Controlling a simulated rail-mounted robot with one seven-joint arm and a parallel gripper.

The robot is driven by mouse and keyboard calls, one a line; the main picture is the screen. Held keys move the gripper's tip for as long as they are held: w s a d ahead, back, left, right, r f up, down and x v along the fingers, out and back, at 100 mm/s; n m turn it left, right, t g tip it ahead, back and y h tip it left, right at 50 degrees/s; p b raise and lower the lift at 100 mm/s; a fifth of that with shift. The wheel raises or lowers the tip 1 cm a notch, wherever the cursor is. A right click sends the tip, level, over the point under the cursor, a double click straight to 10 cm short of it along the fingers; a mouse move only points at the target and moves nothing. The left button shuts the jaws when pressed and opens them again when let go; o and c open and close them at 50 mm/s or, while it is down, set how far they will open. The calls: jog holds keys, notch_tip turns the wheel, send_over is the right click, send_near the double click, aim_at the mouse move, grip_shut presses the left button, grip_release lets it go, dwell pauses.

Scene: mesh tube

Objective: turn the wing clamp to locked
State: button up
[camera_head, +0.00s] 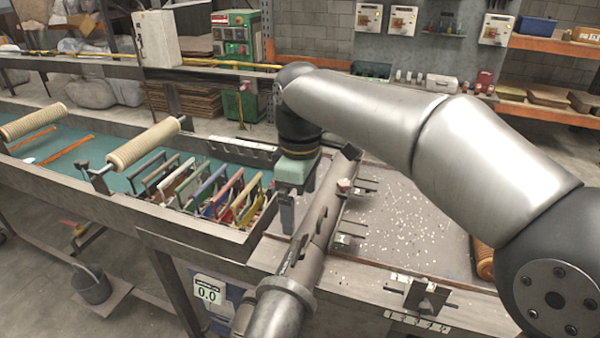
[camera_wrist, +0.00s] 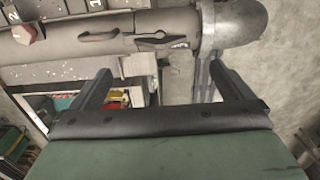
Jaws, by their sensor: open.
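A grey metal tube (camera_head: 317,225) slants across the edge of the bench. It also runs along the top of the wrist view (camera_wrist: 68,42). A dark, wing-shaped piece (camera_wrist: 160,42), which looks like the wing clamp, sits on the tube near its wide collar. In the head view a dark piece (camera_head: 292,254) shows near that collar. A dark slim handle (camera_wrist: 98,36) lies left of it in the wrist view. I cannot tell the clamp's locked state. My gripper (camera_wrist: 160,74) is open and empty, its fingers apart from the tube. It shows beside the tube in the head view (camera_head: 287,222).
A reddish knob (camera_wrist: 23,34) sits on the tube, far from the collar. Left of my gripper is a trough with several coloured frames (camera_head: 205,192) and rollers (camera_head: 143,143). A speckled tray surface (camera_head: 400,225) lies right of the tube. A small metal bracket (camera_head: 427,298) stands at the front.

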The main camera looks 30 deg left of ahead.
notch_tip(320, 180, up, 7)
jog(key=shift+f, duration=0.15)
jog(key=shift+d, duration=0.1)
dwell(0.4)
